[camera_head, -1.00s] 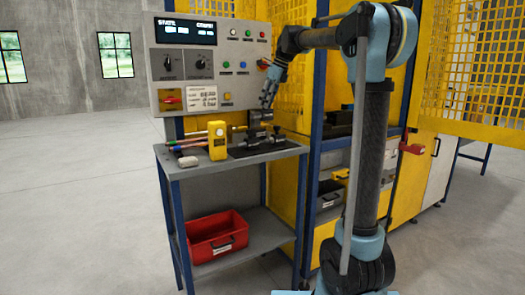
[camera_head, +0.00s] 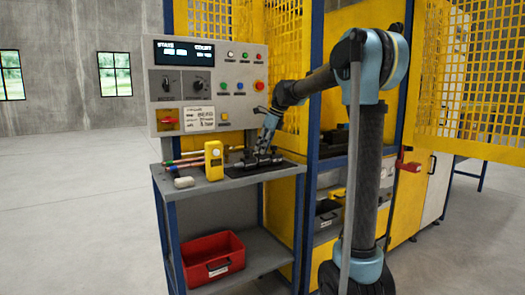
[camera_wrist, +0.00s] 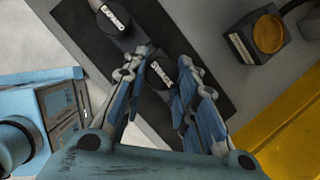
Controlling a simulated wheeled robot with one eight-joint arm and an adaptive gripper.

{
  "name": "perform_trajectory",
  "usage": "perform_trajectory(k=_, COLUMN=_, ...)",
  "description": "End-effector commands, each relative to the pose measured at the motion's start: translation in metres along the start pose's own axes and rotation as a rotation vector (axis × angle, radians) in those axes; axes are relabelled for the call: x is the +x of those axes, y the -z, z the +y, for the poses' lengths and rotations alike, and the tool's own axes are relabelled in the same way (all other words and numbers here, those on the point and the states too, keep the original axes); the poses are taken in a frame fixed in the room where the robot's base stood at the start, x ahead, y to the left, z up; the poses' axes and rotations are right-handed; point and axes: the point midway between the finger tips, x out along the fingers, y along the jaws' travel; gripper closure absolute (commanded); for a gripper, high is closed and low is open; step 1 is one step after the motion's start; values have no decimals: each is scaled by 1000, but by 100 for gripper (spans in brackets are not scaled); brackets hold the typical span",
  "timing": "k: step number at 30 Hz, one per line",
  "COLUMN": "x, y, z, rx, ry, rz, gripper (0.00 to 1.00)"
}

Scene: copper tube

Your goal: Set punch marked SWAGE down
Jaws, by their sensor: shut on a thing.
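The dark punch (camera_wrist: 158,76) with a white label sits between the two fingers of my gripper (camera_wrist: 160,95) in the wrist view. I take it for the SWAGE punch, but its label is too blurred to read surely. My gripper is shut on it, at or just above the dark mat (camera_wrist: 200,62); contact with the mat cannot be told. Another labelled dark punch (camera_wrist: 116,25) lies on the mat ahead of the fingers. In the head view my gripper (camera_head: 264,152) is low over the bench's right part, at the mat (camera_head: 252,173), and hides much of the punch.
The control panel (camera_head: 210,90) rises behind. A dark block with an amber round top (camera_wrist: 258,40) is beside the mat.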

Motion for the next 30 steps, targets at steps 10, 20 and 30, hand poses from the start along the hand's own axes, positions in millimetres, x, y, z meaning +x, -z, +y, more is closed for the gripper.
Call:
perform_trajectory(k=10, x=7, y=3, z=0, rx=0, ry=0, rz=-1, gripper=100)
perform_trajectory(k=20, x=8, y=4, z=-1, rx=1, ry=0, rz=0, gripper=65)
perform_trajectory(k=30, x=-8, y=4, z=-1, rx=3, ry=1, rz=0, gripper=65)
